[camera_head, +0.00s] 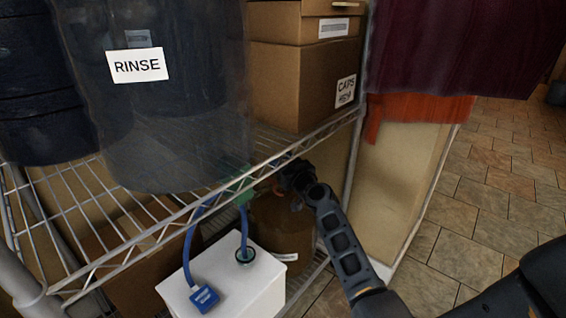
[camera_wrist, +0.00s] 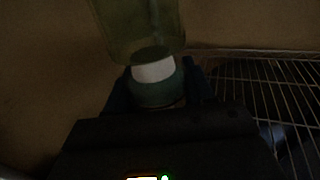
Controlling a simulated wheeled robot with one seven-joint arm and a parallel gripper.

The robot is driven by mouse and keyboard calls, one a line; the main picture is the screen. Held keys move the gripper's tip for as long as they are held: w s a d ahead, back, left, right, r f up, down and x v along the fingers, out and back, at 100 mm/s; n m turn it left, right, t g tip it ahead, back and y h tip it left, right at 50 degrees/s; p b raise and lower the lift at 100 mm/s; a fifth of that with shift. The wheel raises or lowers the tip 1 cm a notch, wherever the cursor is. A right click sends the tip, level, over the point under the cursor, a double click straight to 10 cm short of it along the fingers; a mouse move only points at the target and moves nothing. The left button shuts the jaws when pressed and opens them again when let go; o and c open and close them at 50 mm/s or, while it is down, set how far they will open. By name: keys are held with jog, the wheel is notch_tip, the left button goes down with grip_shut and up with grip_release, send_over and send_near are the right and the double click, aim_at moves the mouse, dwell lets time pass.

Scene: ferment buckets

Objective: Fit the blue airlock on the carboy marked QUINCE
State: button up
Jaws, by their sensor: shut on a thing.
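In the wrist view, my gripper (camera_wrist: 156,88) is shut on a piece with a dark teal collar, a white band and a see-through yellow-green cylinder (camera_wrist: 138,28). The light is dim; I cannot tell whether this is the blue airlock. In the head view my arm reaches in below the wire shelf. A brown rounded vessel (camera_head: 283,222) stands under the shelf, close to my arm's end, with a pale label too small to read. I see no QUINCE marking, and the vessel's top is largely hidden.
The wire shelf (camera_head: 225,193) above carries a RINSE bucket (camera_head: 165,110) and a CAPS box (camera_head: 302,80). Tiled floor (camera_head: 485,205) is open at right.

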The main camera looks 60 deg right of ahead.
jog(key=shift+f+b, duration=0.85)
jog(key=shift+b, duration=0.85)
dwell(2.4)
dwell(0.3)
jog(key=o, duration=1.2)
jog(key=shift+v, duration=3.9)
